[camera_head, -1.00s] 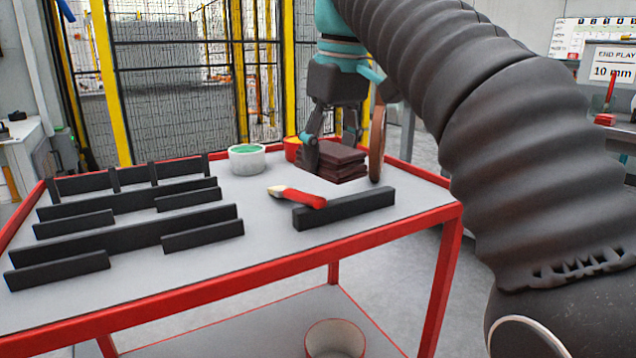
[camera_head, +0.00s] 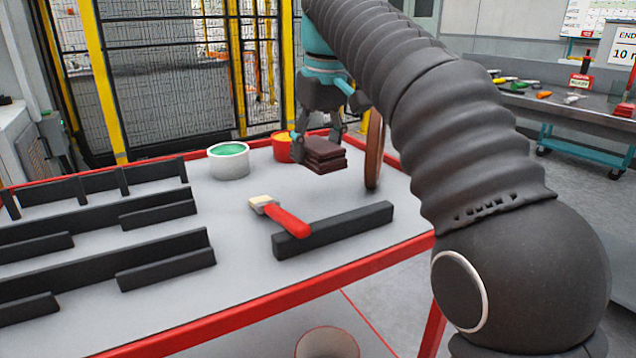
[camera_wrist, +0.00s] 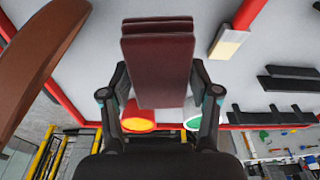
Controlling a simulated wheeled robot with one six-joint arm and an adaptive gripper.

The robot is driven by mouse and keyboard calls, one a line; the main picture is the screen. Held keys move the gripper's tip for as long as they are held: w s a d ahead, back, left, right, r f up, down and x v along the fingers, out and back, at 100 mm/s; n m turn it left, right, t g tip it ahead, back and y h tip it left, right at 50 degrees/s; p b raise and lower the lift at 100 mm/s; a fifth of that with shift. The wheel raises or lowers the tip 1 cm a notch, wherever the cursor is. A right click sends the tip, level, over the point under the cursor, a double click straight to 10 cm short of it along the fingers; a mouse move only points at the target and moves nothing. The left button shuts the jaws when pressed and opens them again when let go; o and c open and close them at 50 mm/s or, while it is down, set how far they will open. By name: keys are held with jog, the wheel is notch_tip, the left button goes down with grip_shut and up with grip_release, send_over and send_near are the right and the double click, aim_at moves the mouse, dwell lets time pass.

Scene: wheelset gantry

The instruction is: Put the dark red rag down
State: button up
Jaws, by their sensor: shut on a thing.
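The dark red rag (camera_head: 325,155) is a folded, layered stack held in my gripper (camera_head: 318,146) above the far right part of the grey table top (camera_head: 225,187). In the wrist view the rag (camera_wrist: 160,60) sits between the two fingers of my gripper (camera_wrist: 160,95), which are shut on it. Whether its underside touches the table is hard to tell; it seems to hang a little above it.
A brown disc (camera_head: 374,150) stands upright right of the rag. A red-and-yellow pot (camera_head: 283,150) and a white pot with green inside (camera_head: 229,161) stand behind and left. A red-handled brush (camera_head: 282,216) leans on a black bar (camera_head: 335,230). Black racks (camera_head: 110,215) fill the left.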

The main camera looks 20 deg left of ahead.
aim_at(321, 145)
jog(key=shift+f+b, duration=0.8)
jog(key=shift+f, duration=2.6)
jog(key=shift+f, duration=0.1)
jog(key=o, duration=1)
jog(key=r, duration=0.4)
jog(key=d+r+p, duration=0.1)
jog(key=r, duration=0.3)
jog(key=s+r, duration=0.1)
jog(key=r, duration=0.3)
jog(key=shift+s+d+p, duration=0.1)
jog(key=shift+d+p, duration=0.1)
jog(key=shift+p, duration=0.15)
